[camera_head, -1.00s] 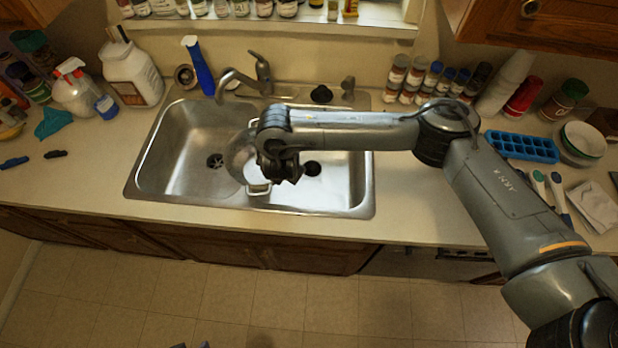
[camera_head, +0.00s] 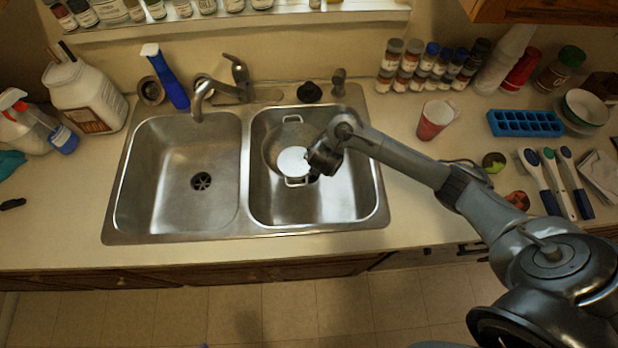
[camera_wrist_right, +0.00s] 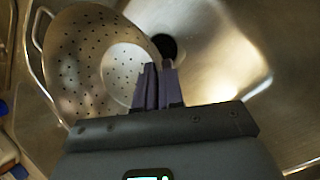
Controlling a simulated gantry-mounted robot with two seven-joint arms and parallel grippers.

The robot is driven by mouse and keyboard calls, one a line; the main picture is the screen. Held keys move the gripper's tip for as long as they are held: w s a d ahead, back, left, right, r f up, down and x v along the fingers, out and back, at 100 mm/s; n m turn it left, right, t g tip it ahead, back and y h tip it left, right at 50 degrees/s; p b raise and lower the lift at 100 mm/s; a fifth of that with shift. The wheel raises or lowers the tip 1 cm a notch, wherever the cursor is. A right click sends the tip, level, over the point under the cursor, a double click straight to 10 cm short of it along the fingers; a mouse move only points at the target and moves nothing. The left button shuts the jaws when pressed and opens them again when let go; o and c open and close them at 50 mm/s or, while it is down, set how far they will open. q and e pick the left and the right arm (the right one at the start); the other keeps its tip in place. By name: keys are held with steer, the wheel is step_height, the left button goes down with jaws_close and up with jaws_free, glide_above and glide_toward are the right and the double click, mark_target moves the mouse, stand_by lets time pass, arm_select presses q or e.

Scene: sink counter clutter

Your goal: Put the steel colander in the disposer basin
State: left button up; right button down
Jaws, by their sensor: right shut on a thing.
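The steel colander (camera_head: 275,148) is at the left part of the right basin (camera_head: 345,205), with one loop handle toward the faucet and one toward the front. Its pale round base shows in the middle. My right gripper (camera_head: 314,174) is at its right side. In the right wrist view the gripper's fingers (camera_wrist_right: 158,82) are shut on the near side of the perforated colander (camera_wrist_right: 88,62). The dark round drain (camera_wrist_right: 165,46) of the basin shows just beyond the fingertips. Whether the colander touches the basin floor I cannot tell. My left gripper is not in view.
The left basin (camera_head: 165,205) is empty with a slotted drain. A faucet (camera_head: 215,92) stands behind the divider, and a black stopper (camera_head: 309,92) lies on the back ledge. A red cup (camera_head: 434,120), spice jars and brushes are on the right counter.

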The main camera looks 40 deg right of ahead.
steer(key=shift+w+d+f+b, duration=0.15)
steer(key=shift+f+b, duration=1.4)
steer(key=shift+f, duration=1)
steer(key=shift+s+d+f+b, duration=0.1)
steer(key=shift+f+b, duration=1.45)
steer(key=shift+f, duration=0.95)
steer(key=shift+w, duration=0.1)
steer(key=c, duration=1.3)
jaws_free()
steer(key=shift+o, duration=0.2)
